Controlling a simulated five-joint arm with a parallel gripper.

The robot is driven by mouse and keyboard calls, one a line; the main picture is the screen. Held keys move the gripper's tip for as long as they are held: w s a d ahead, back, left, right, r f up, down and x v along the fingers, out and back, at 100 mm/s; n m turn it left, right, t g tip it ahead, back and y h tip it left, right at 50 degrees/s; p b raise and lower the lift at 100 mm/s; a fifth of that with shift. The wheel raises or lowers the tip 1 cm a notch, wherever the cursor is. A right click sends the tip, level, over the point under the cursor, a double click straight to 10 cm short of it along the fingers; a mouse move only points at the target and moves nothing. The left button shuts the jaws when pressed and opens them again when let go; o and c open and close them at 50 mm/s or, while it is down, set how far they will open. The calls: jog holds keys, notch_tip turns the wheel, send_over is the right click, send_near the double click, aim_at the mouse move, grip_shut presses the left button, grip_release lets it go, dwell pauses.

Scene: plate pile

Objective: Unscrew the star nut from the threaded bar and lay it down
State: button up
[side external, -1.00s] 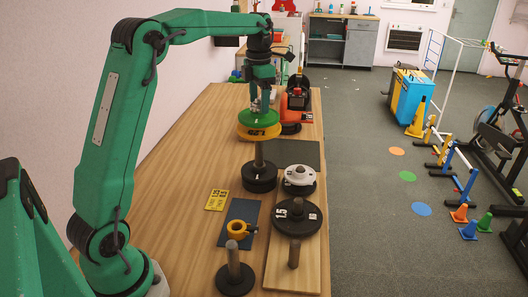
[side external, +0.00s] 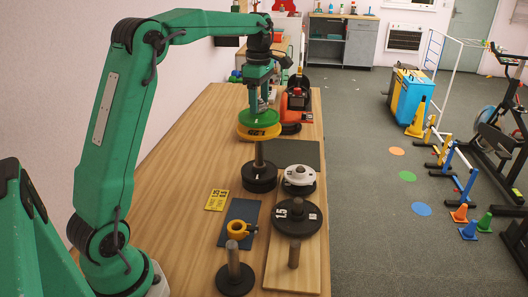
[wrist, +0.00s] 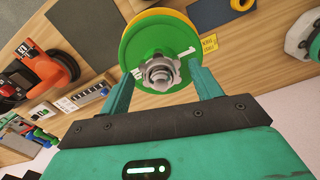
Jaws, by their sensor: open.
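The star nut (wrist: 159,73) is a grey lobed ring around the end of the threaded bar (wrist: 160,73), at the middle of the green plate (wrist: 140,42) in the wrist view. A yellow plate (wrist: 160,13) lies under the green one. In the side view my gripper (side external: 264,107) is above the green plate.
An orange-red device (side external: 293,104) stands right behind the plates. A yellow ring (side external: 238,229) lies on a dark mat.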

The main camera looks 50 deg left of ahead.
jog(key=m, duration=0.7)
dwell(0.3)
jog(key=c, duration=0.8)
jog(key=n, duration=0.4)
jog(key=shift+w, duration=0.1)
jog(key=n, duration=0.4)
jog(key=shift+r+n, duration=0.1)
jog(key=shift+n, duration=0.2)
jog(key=n, duration=0.4)
jog(key=shift+n, duration=2.1)
